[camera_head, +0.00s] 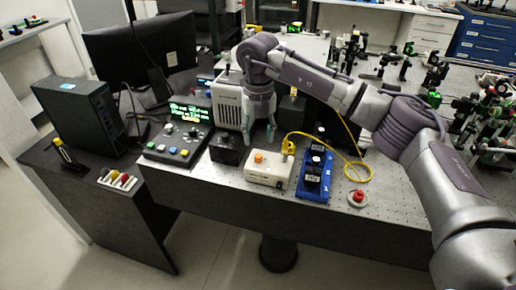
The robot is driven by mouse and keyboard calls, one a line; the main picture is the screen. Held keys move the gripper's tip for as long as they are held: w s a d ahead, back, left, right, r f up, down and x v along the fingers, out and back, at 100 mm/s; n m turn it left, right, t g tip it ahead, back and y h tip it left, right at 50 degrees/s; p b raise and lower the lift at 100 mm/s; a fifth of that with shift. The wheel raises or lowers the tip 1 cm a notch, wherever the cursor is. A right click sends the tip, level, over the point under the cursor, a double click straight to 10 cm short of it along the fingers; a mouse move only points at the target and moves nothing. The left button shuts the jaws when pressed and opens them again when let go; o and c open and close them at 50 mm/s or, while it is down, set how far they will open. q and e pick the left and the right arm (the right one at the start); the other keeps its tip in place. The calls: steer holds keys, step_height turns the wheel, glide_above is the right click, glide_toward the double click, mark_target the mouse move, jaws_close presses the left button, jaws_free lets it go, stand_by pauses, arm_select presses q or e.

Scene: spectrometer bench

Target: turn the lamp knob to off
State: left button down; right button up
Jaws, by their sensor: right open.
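My right gripper (259,133) points down over the optical bench, its fingers spread and empty. A small black box (225,150) with a dark round knob-like part on it stands just left of the fingers. A cream box (267,171) with an orange knob-like part (258,157) stands just in front of and below the fingertips. A white vented housing (229,104) stands behind the black box, partly hidden by my right arm. I cannot tell for sure which part is the lamp knob, nor its setting. My left gripper is out of view.
A control console (179,138) with a lit green display stands left. A blue device (316,173), a yellow cable (357,163) and a red button (358,197) lie right of the cream box. A black computer (82,113) and monitor (141,53) stand far left. Optics crowd the right.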

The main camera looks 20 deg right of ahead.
mark_target(258, 155)
step_height(258, 155, down, 5)
steer(key=shift+r+p, duration=0.2)
steer(key=shift+p, duration=0.2)
steer(key=shift+f, duration=0.75)
steer(key=shift+c, duration=0.3)
steer(key=c, duration=0.8)
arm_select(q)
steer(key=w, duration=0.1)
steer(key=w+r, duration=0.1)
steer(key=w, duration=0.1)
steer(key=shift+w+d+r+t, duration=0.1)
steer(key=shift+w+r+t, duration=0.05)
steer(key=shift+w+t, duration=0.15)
arm_select(e)
jaws_close()
